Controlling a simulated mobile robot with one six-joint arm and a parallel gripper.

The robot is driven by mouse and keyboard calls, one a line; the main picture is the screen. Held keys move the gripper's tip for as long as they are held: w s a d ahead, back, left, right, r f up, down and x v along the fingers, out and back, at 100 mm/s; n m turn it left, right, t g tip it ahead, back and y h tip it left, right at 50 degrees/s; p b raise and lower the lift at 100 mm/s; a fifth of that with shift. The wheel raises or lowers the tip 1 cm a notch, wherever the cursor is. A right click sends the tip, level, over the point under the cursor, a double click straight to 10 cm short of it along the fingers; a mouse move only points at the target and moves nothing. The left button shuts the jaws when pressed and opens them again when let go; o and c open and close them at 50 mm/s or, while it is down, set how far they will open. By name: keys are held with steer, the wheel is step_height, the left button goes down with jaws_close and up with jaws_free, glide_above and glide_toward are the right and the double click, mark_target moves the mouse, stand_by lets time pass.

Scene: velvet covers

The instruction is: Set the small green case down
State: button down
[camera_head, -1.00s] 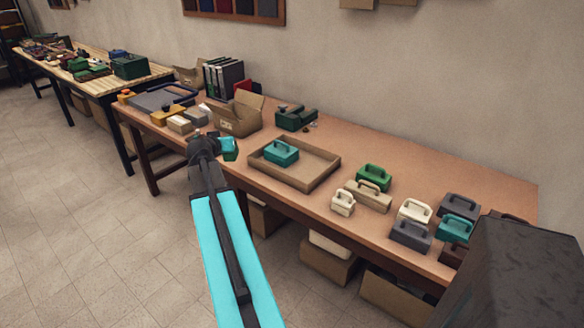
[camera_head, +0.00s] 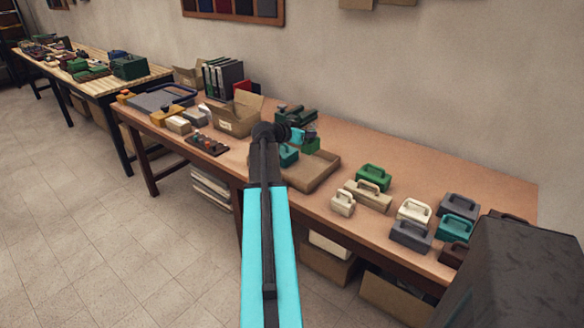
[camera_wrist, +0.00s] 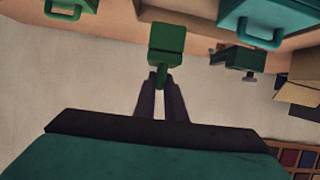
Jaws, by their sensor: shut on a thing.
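My gripper (camera_head: 299,137) is shut on the handle of the small green case (camera_head: 311,146). In the wrist view, the two dark fingers (camera_wrist: 160,84) close on the handle and the case (camera_wrist: 166,38) hangs beyond them. The case appears raised, over the back part of the cardboard-brown tray (camera_head: 322,177); its exact height is hard to tell. A teal case (camera_head: 289,155) sits in the tray, partly hidden by my arm. It also shows at the upper right of the wrist view (camera_wrist: 268,22).
A larger green case (camera_head: 373,177) and beige, white, grey and teal cases stand right of the tray. A dark green device (camera_head: 290,113) stands behind it, an open cardboard box (camera_head: 236,114) to its left. The table's back right (camera_head: 420,165) is clear.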

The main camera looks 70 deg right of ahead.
mark_target(304, 148)
steer(key=shift+f+p, duration=0.6)
steer(key=shift+f, duration=2.5)
steer(key=shift+f+p, duration=0.35)
steer(key=shift+f, duration=1.55)
steer(key=shift+f, duration=0.1)
steer(key=c, duration=1.8)
jaws_free()
steer(key=shift+a, duration=0.1)
steer(key=shift+b+v, duration=1.3)
steer(key=shift+v, duration=4.7)
